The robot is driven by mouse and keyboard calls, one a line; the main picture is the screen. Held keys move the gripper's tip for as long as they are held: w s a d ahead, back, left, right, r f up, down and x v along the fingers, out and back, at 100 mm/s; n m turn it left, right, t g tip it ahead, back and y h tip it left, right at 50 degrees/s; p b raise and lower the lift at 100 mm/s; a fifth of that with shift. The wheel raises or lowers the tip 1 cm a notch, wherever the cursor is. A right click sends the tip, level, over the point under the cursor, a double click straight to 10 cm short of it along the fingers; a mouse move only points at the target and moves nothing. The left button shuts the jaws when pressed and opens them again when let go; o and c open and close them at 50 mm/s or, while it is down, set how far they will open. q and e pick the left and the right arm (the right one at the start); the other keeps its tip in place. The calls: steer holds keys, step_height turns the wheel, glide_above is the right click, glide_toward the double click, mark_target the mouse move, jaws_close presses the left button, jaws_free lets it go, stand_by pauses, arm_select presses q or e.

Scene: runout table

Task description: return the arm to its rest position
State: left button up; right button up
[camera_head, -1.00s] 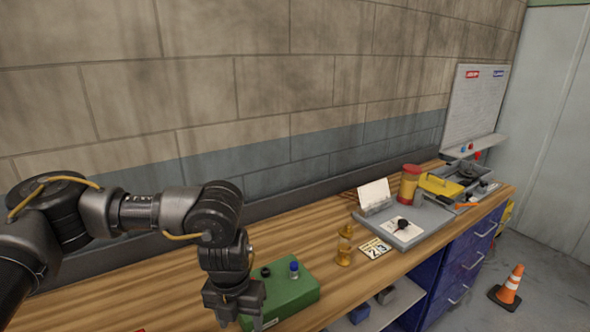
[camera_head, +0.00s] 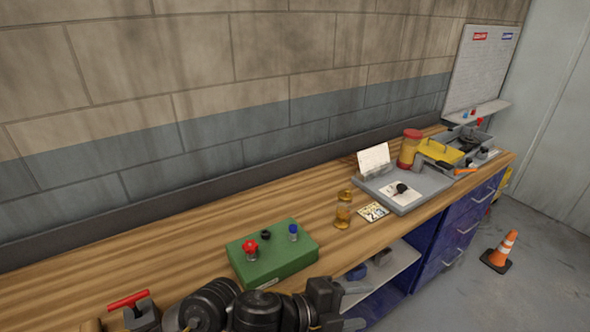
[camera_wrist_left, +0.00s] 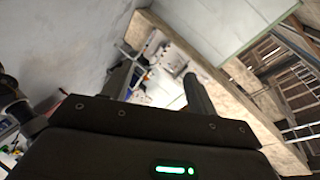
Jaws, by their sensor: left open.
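My left arm lies low along the front edge of the workbench in the head view. My left gripper (camera_head: 352,305) is at the bench's front edge, pointing right, with its two fingers apart and nothing between them. In the left wrist view the open fingers (camera_wrist_left: 158,88) reach away from the dark gripper body, with a blurred part of the room beyond. The green box (camera_head: 272,254) with a red knob and a blue knob stands on the bench just behind the arm, apart from the gripper. My right gripper is not in view.
The wooden bench (camera_head: 130,250) has free room at left. An orange cone (camera_head: 499,250) is on the floor.

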arm_select(q)
steer(key=w+a+f+n+t+y, duration=0.2)
steer(key=a+f+n+t+y, duration=0.45)
steer(key=a+n, duration=0.95)
steer(key=s+a+f+n+g+y, duration=0.3)
steer(key=s+a+f+n+g, duration=0.15)
steer(key=s+a+f, duration=0.45)
steer(key=s+a+f+n+g+y, duration=0.35)
steer(key=s+a+f+n, duration=0.2)
steer(key=s+a, duration=0.35)
step_height(320, 180, down, 29)
steer(key=a+b, duration=0.2)
steer(key=b, duration=0.1)
steer(key=s+a+f+g+b, duration=0.2)
steer(key=s+f, duration=1.5)
steer(key=f, duration=0.2)
steer(key=shift+s+a+m+y+b, duration=0.15)
steer(key=shift+a+m+y+b, duration=0.15)
steer(key=shift+a, duration=0.05)
